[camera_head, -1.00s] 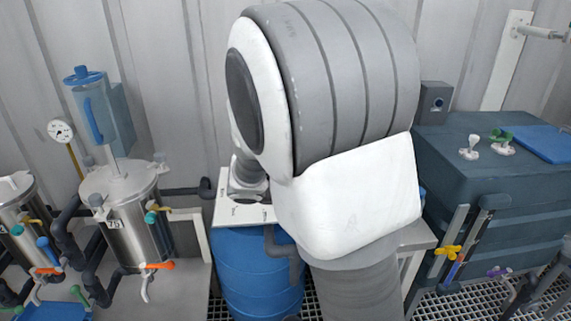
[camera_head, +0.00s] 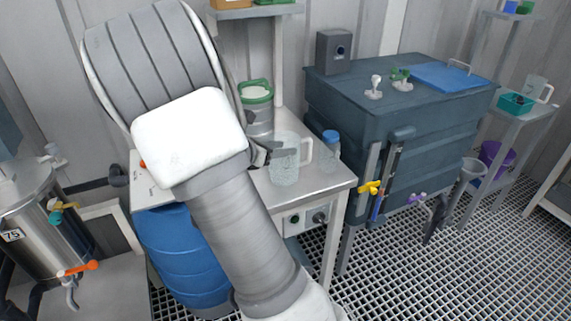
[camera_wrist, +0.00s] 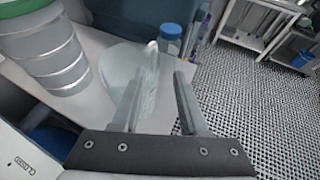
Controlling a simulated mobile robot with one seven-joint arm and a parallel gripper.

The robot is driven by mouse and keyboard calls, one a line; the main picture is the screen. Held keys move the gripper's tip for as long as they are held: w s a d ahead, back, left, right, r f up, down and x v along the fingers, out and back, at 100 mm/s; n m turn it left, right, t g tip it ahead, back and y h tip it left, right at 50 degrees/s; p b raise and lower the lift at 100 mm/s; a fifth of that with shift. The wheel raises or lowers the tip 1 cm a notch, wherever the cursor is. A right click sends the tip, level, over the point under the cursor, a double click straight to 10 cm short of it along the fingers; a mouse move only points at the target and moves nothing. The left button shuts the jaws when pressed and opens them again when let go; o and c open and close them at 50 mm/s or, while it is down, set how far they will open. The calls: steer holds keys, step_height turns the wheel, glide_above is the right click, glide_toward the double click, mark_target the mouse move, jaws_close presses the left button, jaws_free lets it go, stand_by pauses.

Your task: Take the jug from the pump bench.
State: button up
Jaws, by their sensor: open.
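The jug (camera_head: 284,167) is clear plastic and stands upright on the pale pump bench (camera_head: 322,181), with its handle on its right side. In the wrist view the jug (camera_wrist: 118,68) is just ahead of my gripper (camera_wrist: 158,88), whose two fingers are apart. The jug's handle (camera_wrist: 150,72) shows between the finger lines; I cannot tell whether either finger touches it. In the head view my gripper (camera_head: 264,153) is at the jug's left side, mostly hidden behind my arm.
A blue-capped bottle (camera_head: 330,147) stands close right of the jug. A metal canister with a green rim (camera_head: 257,106) stands behind it. A big blue-grey tank (camera_head: 420,130) is right of the bench. Another clear jug (camera_head: 537,88) sits on a far-right shelf. A blue barrel (camera_head: 180,255) is below left.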

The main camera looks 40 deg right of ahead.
mark_target(291, 158)
steer(key=b+x, duration=0.1)
steer(key=x, duration=0.4)
steer(key=shift+w+d, duration=0.1)
jaws_close()
steer(key=shift+f, duration=0.1)
stand_by(1.2)
